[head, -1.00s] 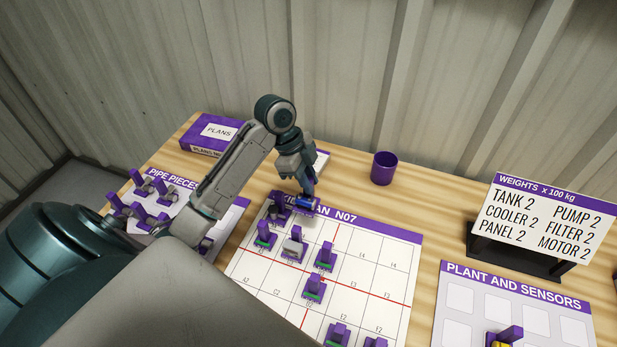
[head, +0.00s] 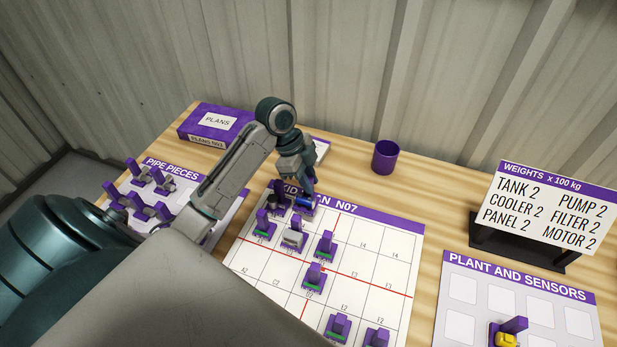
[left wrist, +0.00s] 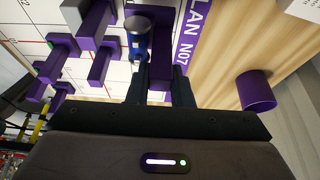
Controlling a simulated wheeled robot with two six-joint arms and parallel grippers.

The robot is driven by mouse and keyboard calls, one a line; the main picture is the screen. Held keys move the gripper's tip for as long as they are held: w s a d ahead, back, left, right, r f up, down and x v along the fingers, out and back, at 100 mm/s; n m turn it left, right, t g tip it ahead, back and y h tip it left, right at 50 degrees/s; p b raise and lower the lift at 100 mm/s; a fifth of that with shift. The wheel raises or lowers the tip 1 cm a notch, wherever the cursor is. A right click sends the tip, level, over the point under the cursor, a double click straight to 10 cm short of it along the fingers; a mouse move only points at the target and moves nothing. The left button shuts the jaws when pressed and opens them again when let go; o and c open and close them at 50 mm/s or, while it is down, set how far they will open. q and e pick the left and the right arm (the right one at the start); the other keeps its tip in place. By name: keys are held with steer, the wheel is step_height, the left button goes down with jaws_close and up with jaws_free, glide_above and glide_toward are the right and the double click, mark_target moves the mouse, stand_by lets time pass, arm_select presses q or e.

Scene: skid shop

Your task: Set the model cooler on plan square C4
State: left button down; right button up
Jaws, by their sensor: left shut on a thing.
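The model cooler, which I take to be the piece with a blue cylinder (head: 306,202) and a purple upright, is in my left gripper (head: 309,190). My right gripper is not in view.
A purple and grey piece (head: 279,196) stands close left of the held one. Several more pieces stand on the lower squares. A purple cup (head: 386,157), a plans box (head: 215,126) and a weights sign (head: 545,207) are around the sheet. The plan's upper right squares are clear.

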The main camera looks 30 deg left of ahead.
mark_target(306, 195)
arm_select(q)
steer(key=shift+f+b, duration=0.35)
steer(key=shift+f, duration=0.45)
steer(key=shift+f+b, duration=0.3)
steer(key=shift+f, duration=0.65)
steer(key=shift+p, duration=0.35)
steer(key=shift+f+b, duration=0.35)
steer(key=shift+f, duration=0.35)
steer(key=c, duration=1.2)
jaws_free()
